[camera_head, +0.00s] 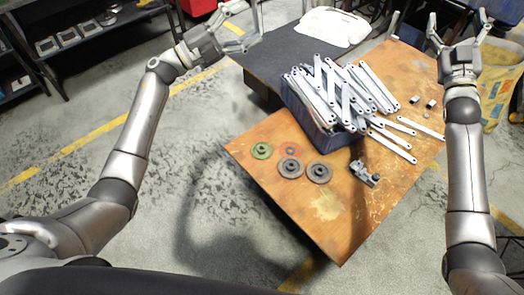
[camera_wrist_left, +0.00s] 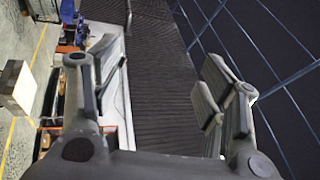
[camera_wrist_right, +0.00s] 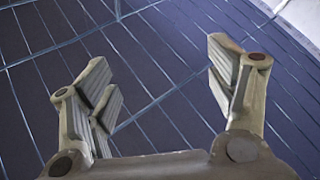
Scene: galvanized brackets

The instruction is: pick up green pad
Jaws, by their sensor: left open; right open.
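The green pad (camera_head: 261,150) is a small round disc with a hub, lying on the near left part of the wooden table (camera_head: 325,208) in the head view. My left gripper (camera_head: 258,22) is raised at the top of the head view, beyond the pad, open and empty. It also shows open in the left wrist view (camera_wrist_left: 160,90). My right gripper (camera_head: 457,30) is raised over the right side of the table, open and empty, far from the pad. It also shows open in the right wrist view (camera_wrist_right: 160,90). The pad is in neither wrist view.
Two grey discs (camera_head: 319,172) and a small ring (camera_head: 290,150) lie right of the pad. A blue bin (camera_head: 305,126) heaped with galvanized brackets (camera_head: 340,92) stands behind them. A metal part (camera_head: 365,174) lies at the right. The table's near corner is clear.

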